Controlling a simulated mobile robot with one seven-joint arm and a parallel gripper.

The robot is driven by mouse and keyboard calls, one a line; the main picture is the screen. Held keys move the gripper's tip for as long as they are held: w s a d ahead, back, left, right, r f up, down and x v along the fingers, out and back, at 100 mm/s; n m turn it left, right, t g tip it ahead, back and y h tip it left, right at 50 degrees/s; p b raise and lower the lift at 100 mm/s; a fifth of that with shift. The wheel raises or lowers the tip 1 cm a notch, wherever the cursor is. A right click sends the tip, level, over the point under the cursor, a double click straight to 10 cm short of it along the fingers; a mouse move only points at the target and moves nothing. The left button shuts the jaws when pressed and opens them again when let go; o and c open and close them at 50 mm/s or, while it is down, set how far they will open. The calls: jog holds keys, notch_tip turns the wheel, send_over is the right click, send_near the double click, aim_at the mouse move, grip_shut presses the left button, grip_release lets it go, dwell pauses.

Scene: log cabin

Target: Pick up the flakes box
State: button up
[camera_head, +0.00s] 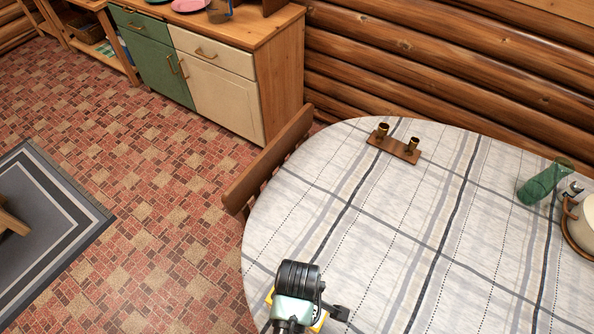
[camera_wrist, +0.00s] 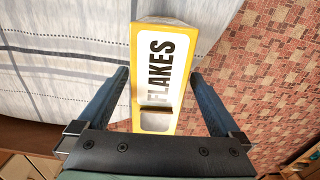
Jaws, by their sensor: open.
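The flakes box (camera_wrist: 162,65) is yellow and white with black "FLAKES" lettering. In the wrist view it lies between the two fingers of my gripper (camera_wrist: 159,88), with a gap visible on each side. My gripper is open. In the head view my gripper (camera_head: 306,310) is over the near left edge of the table and hides most of the box. Only yellow bits of the flakes box (camera_head: 320,321) show around it.
The round table (camera_head: 400,215) has a checked cloth. A candle holder (camera_head: 395,148) stands at its far side, with a green glass (camera_head: 543,182) and white pot (camera_head: 583,222) at right. A chair (camera_head: 268,160) and a cabinet (camera_head: 212,75) are behind. The table's middle is clear.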

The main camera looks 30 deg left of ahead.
jog(key=shift+w+a+f, duration=0.1)
jog(key=shift+a+f, duration=0.05)
jog(key=shift+f, duration=1.75)
jog(key=c, duration=1.5)
jog(key=shift+c, duration=0.2)
